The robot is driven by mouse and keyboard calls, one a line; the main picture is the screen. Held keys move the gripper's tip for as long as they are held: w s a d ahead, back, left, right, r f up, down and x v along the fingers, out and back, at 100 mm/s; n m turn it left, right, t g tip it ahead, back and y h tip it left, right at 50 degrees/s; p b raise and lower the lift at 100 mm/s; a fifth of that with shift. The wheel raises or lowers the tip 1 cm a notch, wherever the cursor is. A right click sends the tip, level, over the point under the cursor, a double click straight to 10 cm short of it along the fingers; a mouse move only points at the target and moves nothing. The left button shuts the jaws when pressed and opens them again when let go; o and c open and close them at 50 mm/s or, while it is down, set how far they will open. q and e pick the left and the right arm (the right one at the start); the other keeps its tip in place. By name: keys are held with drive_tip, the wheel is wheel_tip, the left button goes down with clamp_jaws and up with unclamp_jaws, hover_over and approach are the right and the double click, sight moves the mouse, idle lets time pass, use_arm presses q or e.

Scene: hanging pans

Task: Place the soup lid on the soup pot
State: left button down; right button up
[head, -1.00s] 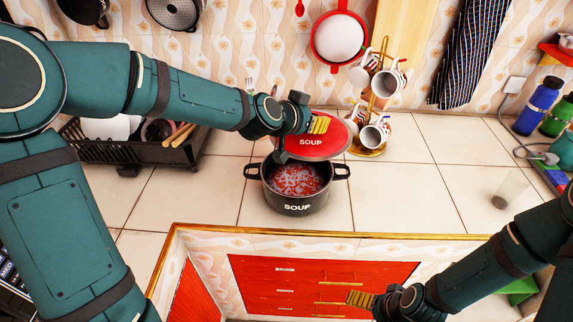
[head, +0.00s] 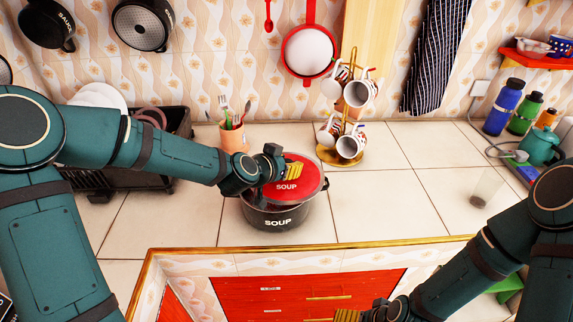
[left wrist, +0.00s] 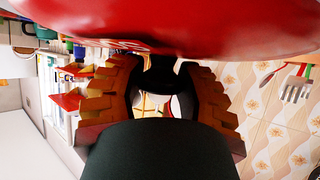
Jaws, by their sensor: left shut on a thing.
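The red lid (head: 295,178) marked SOUP is over the black soup pot (head: 278,222) in the head view and hides most of its mouth. The lid looks slightly tilted and set to the right and back of the pot. I cannot tell whether lid and pot touch. My left gripper (head: 292,171) is shut on the lid at its upper middle. In the left wrist view the lid (left wrist: 190,25) fills the top, above the gripper's fingers (left wrist: 165,85). My right gripper (head: 348,315) is at the bottom edge, partly cut off, away from the pot.
A mug tree (head: 345,120) with several mugs stands behind and right of the pot. A utensil cup (head: 233,138) is behind it to the left, and a dish rack (head: 150,185) farther left.

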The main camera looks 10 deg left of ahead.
use_arm(q)
drive_tip(key=shift+f+b, duration=0.35)
drive_tip(key=shift+b, duration=0.15)
drive_tip(key=shift+f, duration=0.25)
drive_tip(key=c, duration=0.5)
unclamp_jaws()
drive_tip(key=shift+c, duration=0.2)
